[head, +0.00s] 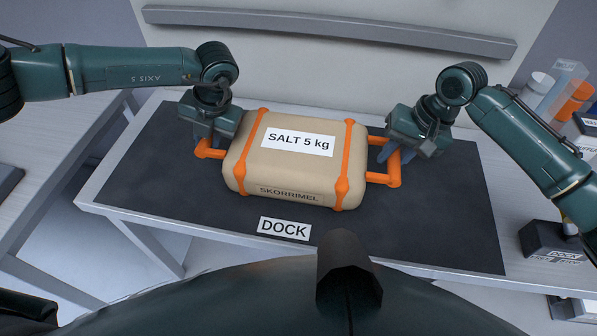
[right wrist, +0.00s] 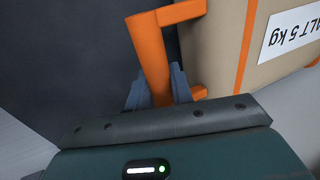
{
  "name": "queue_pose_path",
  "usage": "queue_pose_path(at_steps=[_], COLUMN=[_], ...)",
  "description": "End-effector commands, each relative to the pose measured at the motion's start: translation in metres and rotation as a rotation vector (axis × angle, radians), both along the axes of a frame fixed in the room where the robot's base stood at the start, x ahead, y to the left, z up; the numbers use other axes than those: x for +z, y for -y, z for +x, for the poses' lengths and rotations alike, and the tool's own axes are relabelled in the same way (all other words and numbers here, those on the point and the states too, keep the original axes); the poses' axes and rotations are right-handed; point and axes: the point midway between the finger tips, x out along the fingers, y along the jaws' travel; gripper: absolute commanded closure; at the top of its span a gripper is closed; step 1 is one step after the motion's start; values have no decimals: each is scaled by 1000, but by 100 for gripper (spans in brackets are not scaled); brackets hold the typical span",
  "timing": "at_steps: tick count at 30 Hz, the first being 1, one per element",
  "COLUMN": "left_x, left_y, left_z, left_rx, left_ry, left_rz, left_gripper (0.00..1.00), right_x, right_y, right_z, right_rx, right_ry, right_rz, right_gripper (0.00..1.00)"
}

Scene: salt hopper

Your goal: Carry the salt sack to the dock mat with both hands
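The tan salt sack (head: 262,177), with orange straps and a "SALT 5 kg" label, lies flat over the dark dock mat (head: 440,220). I cannot tell whether its underside touches the mat. My left gripper (head: 201,143) is at the left orange handle (head: 212,153), its fingers pressed close around it and partly hidden. My right gripper (head: 389,153) is at the right orange handle (head: 378,178). In the right wrist view its fingers (right wrist: 158,92) hold the handle's bar (right wrist: 150,55) between them, with no clear gap. The sack's side (right wrist: 222,40) shows beside it.
A "DOCK" label (head: 284,228) lies at the mat's front. A grey rail (head: 330,29) runs along the back wall. At the right stand several bottles (head: 540,88) and a dark box (head: 553,241). Bare mat lies left and right of the sack.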

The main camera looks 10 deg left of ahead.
Motion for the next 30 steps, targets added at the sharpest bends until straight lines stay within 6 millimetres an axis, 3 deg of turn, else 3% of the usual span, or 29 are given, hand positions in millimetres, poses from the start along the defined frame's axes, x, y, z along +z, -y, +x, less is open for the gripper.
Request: queue_pose_path(at_steps=[8, 17, 23, 30], left_x=[1, 4, 33, 82], left_y=[-1, 1, 10, 26], left_z=[0, 0, 1, 0], left_rx=[1, 0, -2, -1], left_ry=[0, 1, 3, 3], left_rz=[1, 0, -1, 0], left_gripper=[56, 56, 56, 56], right_x=[1, 1, 1, 1], right_y=[1, 0, 0, 0], right_z=[0, 0, 0, 0], right_rx=[-1, 0, 0, 0], right_ry=[0, 0, 0, 0], right_rz=[-1, 0, 0, 0], right_gripper=[56, 56, 56, 56])
